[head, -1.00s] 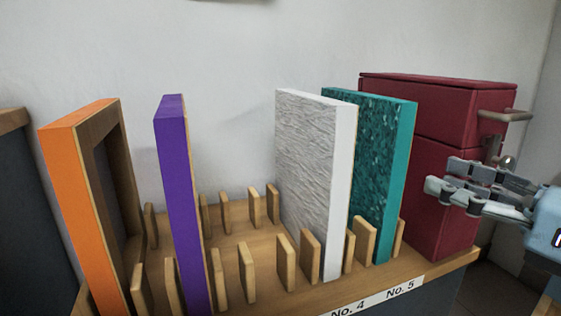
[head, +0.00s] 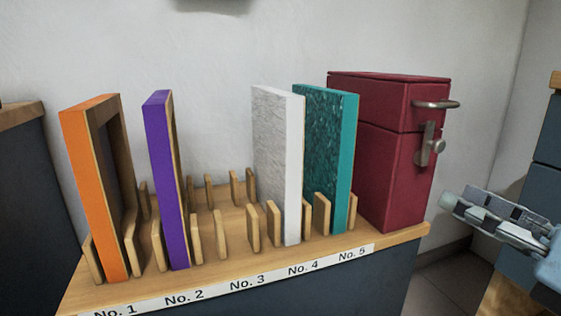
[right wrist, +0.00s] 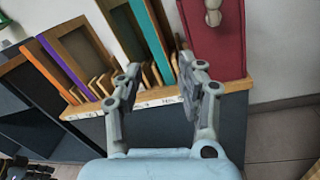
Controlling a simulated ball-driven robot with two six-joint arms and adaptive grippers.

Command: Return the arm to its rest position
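My right gripper (head: 497,217) is at the right edge of the head view, to the right of the shelf top and apart from it. In the right wrist view its two fingers (right wrist: 160,82) stand spread with nothing between them. Ahead of them are the shelf edge and the standing panels. My left gripper is not in the head view.
A wooden rack (head: 225,262) with slots labelled No. 1 to No. 5 holds orange (head: 88,190), purple (head: 160,185), white (head: 292,170) and teal (head: 345,170) panels. A dark red box (head: 390,150) with a metal handle stands at its right end. A dark cabinet (head: 545,140) is far right.

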